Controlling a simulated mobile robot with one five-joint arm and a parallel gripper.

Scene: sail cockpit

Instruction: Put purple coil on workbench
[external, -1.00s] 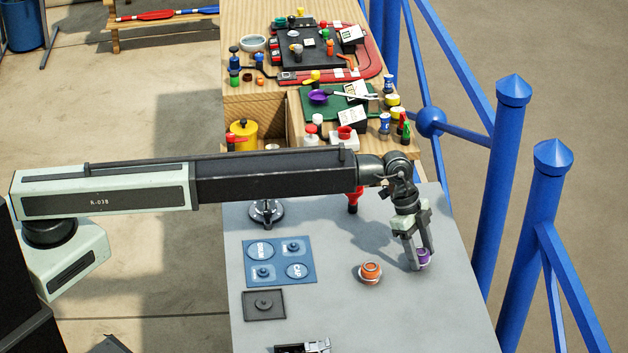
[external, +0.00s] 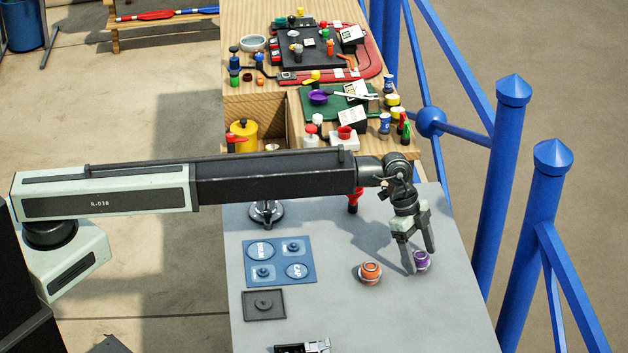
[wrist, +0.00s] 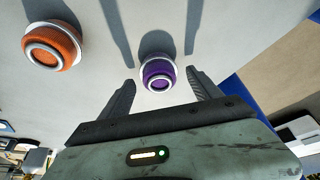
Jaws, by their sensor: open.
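The purple coil (external: 421,260) sits upright on the grey workbench (external: 340,310) near its right edge. In the wrist view the purple coil (wrist: 158,73) shows its pale rim and dark centre just beyond the gap between my fingers. My gripper (external: 421,262) is open, its fingers pointing down at the coil. In the wrist view my gripper (wrist: 160,88) has one finger on each side, with clear space between each finger and the coil. Nothing is held.
An orange coil (external: 370,273) stands left of the purple one. A blue board (external: 279,262) and a dark square tray (external: 264,305) lie on the left of the bench. A red-handled tool (external: 354,200) stands behind. Blue railing posts (external: 500,180) rise to the right.

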